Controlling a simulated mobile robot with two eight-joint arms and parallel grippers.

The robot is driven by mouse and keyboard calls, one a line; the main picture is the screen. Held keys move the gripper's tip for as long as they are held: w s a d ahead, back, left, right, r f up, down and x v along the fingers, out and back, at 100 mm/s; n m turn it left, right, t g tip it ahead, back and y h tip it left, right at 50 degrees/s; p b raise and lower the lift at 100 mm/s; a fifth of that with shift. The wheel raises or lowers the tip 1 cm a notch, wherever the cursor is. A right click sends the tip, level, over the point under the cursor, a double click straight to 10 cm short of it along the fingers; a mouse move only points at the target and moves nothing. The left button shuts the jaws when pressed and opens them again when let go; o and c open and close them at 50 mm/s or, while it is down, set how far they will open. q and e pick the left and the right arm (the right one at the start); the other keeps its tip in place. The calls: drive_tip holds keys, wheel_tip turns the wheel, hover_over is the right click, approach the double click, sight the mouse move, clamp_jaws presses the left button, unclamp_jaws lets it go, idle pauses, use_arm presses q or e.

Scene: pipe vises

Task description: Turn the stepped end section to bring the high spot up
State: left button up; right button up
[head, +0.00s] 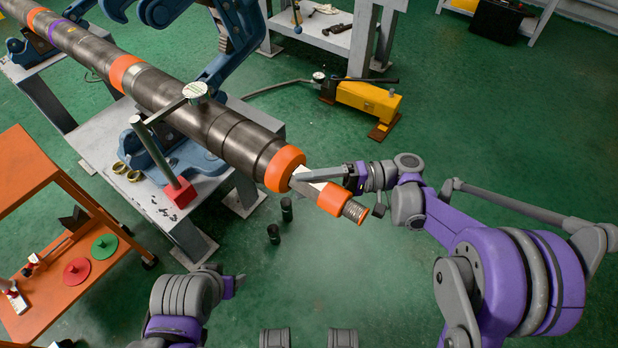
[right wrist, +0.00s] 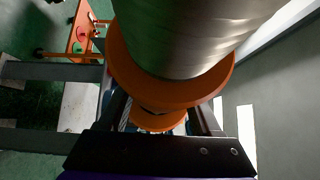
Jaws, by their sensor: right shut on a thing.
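A long dark pipe (head: 210,122) with orange bands lies in blue vises, running from the upper left to the centre of the head view. Its narrower stepped end section (head: 333,198) sticks out past the large orange collar (head: 284,169), with a smaller orange ring and a threaded tip. My right gripper (head: 322,178) is shut on this end section. In the right wrist view, the fingers (right wrist: 160,118) lie either side of it, below the large grey pipe and orange collar (right wrist: 172,95). My left gripper (head: 236,284) is low in the head view, its fingers mostly hidden.
A dial gauge (head: 195,91) stands over the pipe on a post with a red base (head: 180,192). The grey vise table (head: 112,140) is behind. An orange cart (head: 40,270) is at left. A yellow pump (head: 368,102) and two dark cylinders (head: 287,209) are on the floor.

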drive_tip(key=shift+n+t+h+p, duration=0.3)
drive_tip(key=shift+n+h+p, duration=0.5)
drive_tip(key=shift+h+p, duration=0.1)
drive_tip(key=o, duration=1.4)
drive_tip(key=d, duration=0.3)
drive_tip(key=w+d+r, duration=0.1)
drive_tip(key=d, duration=0.6)
drive_tip(key=shift+w+d+r, duration=0.25)
drive_tip(key=shift+d, duration=0.05)
